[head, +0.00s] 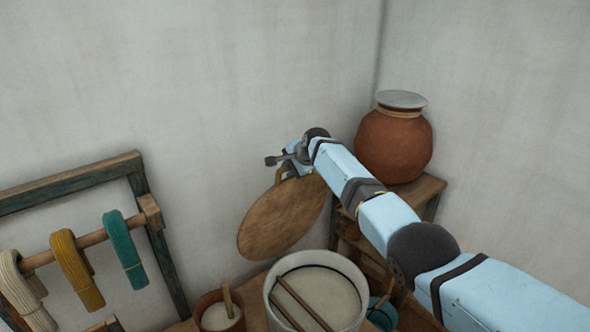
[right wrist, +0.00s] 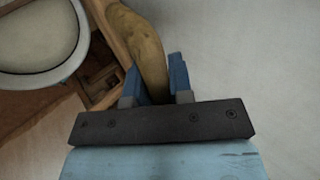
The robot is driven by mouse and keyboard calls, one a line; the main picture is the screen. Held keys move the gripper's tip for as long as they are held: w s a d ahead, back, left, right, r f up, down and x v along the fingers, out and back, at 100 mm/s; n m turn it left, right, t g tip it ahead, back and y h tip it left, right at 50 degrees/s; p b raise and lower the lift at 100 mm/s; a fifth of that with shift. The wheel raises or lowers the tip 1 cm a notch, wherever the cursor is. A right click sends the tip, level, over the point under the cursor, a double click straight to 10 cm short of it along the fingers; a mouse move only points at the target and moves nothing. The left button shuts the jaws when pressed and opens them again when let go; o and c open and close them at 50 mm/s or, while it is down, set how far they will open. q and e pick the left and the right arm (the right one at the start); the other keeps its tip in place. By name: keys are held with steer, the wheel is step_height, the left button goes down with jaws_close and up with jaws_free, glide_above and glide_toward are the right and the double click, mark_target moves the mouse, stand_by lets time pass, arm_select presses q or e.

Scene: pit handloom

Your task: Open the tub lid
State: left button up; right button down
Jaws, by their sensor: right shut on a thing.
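The lid (head: 280,220) is a round brown wooden disc. In the head view it stands steeply tilted near the wall, behind the pale round tub (head: 359,316). The tub's top is uncovered; pale contents and two sticks show at it. My right gripper (head: 283,168) is at the lid's upper edge, by a small handle (head: 281,176). In the right wrist view my gripper (right wrist: 156,84) is shut on the brown lid piece (right wrist: 148,50) between its blue fingers. The tub's rim (right wrist: 84,62) shows at upper left there. My left gripper is not in view.
A clay pot (head: 394,148) with a grey cover stands on a wooden stand (head: 428,187) at right. A small brown pot (head: 220,314) is left of the tub. A rack (head: 75,183) with yarn hanks stands at left.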

steer(key=shift+s+f, duration=0.2)
steer(key=shift+f, duration=0.35)
steer(key=c, duration=1)
jaws_free()
steer(key=shift+c, duration=0.2)
steer(key=shift+s, duration=0.1)
steer(key=shift+r, duration=0.15)
steer(key=shift+v, duration=0.85)
steer(key=v, duration=1.2)
steer(key=shift+r+b, duration=0.3)
steer(key=shift+r, duration=0.25)
steer(key=shift+d, duration=0.1)
